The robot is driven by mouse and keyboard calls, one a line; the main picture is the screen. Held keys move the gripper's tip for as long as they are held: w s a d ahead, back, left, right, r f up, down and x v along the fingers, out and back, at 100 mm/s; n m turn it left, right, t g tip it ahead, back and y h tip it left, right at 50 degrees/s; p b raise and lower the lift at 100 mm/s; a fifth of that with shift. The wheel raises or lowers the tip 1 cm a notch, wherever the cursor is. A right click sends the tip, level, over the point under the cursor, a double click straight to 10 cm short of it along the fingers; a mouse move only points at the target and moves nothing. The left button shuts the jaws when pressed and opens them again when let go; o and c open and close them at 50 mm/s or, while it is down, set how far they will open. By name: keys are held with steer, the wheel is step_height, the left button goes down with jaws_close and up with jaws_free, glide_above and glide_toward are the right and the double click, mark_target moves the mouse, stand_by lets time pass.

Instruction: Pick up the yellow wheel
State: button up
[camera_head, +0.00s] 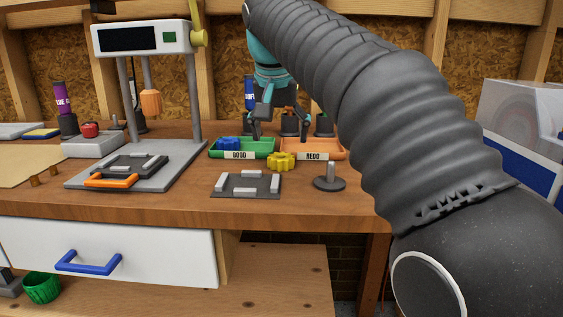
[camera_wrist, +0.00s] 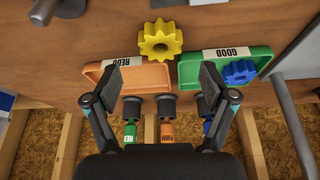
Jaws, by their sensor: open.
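The yellow wheel (camera_head: 281,161) is a toothed gear with a centre hole. It rests at the front between the green tray marked GOOD (camera_head: 264,153) and the orange tray marked REDO (camera_head: 335,154). In the wrist view the yellow wheel (camera_wrist: 160,39) lies above the gap between my fingertips, apart from them. My gripper (camera_head: 282,132) is open and empty, above the back of the trays in the head view; in the wrist view its fingers (camera_wrist: 165,75) are spread wide.
A blue gear (camera_head: 229,143) lies in the green tray. A dark plate with grey bars (camera_head: 247,185) and a grey post on a round base (camera_head: 330,178) stand in front. Several bottles stand behind the trays.

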mark_target(280, 153)
steer(key=shift+x, duration=2.8)
steer(key=shift+s+a, duration=0.1)
steer(key=shift+s, duration=0.05)
steer(key=c, duration=1.1)
